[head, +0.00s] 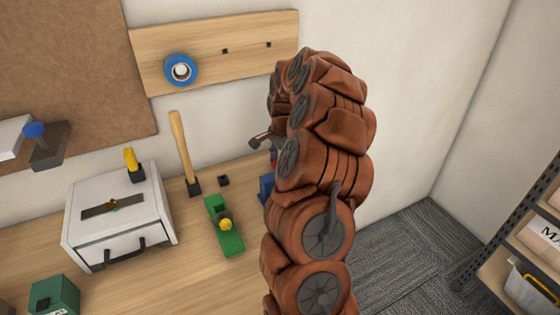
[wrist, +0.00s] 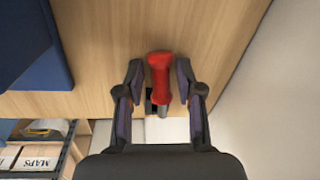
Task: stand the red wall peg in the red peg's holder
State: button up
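The red wall peg (wrist: 160,74) is in the wrist view, with a red handle and a grey shank at its lower end. A small dark block (wrist: 149,103), which looks like a holder, is beside and partly behind the shank; I cannot tell whether the shank is in it. My gripper (wrist: 161,88) has one finger on each side of the peg, with a narrow gap showing on both sides. In the head view my arm hides most of this area; only a bit of red (head: 274,158) and one dark finger show at its left edge.
The wall board (head: 215,30) holds blue tape (head: 166,69).

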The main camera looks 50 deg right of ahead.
grip_shut()
